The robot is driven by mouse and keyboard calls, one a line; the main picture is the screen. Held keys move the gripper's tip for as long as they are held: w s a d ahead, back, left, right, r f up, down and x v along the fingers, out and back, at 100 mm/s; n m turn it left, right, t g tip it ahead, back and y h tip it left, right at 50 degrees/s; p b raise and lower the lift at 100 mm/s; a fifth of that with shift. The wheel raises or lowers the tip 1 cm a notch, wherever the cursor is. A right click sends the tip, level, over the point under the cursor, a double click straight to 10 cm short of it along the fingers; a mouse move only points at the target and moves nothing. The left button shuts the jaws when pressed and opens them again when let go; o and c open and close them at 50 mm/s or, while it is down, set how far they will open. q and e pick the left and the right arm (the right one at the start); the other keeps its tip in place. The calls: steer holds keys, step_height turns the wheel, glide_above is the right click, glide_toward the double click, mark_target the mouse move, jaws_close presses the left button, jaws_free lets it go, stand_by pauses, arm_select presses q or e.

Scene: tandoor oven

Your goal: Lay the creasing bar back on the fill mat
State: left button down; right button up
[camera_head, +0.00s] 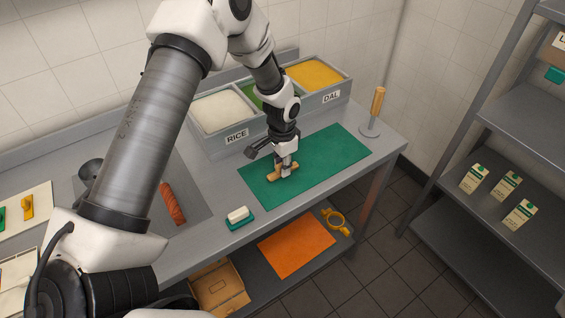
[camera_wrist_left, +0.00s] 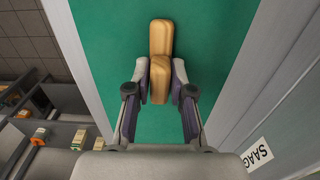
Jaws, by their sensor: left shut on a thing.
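The creasing bar (camera_wrist_left: 160,37) is a light wooden bar with a raised grip, and my left gripper (camera_wrist_left: 160,82) is shut on that grip. In the head view the bar (camera_head: 274,178) is low over the green fill mat (camera_head: 330,150), near its left part, and my left gripper (camera_head: 286,168) points down at it. I cannot tell whether the bar touches the mat. The mat (camera_wrist_left: 110,30) also fills the middle of the left wrist view. My right gripper is not in view.
Bins labelled RICE (camera_head: 222,108) and DAL (camera_head: 318,76) stand behind the mat. A wooden-handled upright tool (camera_head: 376,108) stands at its right end. A white block on a green base (camera_head: 238,216) sits front left. The mat's right part is clear.

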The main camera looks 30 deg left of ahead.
mark_target(281, 164)
arm_select(q)
steer(key=shift+s+r, duration=0.15)
steer(key=shift+s, duration=0.15)
steer(key=shift+a, duration=0.1)
steer(key=c, duration=1)
jaws_free()
steer(key=shift+w+f, duration=0.15)
steer(key=shift+f, duration=0.05)
steer(key=shift+w, duration=0.15)
steer(key=shift+r, duration=0.6)
step_height(281, 164, up, 11)
steer(key=b, duration=0.3)
steer(key=shift+r, duration=0.1)
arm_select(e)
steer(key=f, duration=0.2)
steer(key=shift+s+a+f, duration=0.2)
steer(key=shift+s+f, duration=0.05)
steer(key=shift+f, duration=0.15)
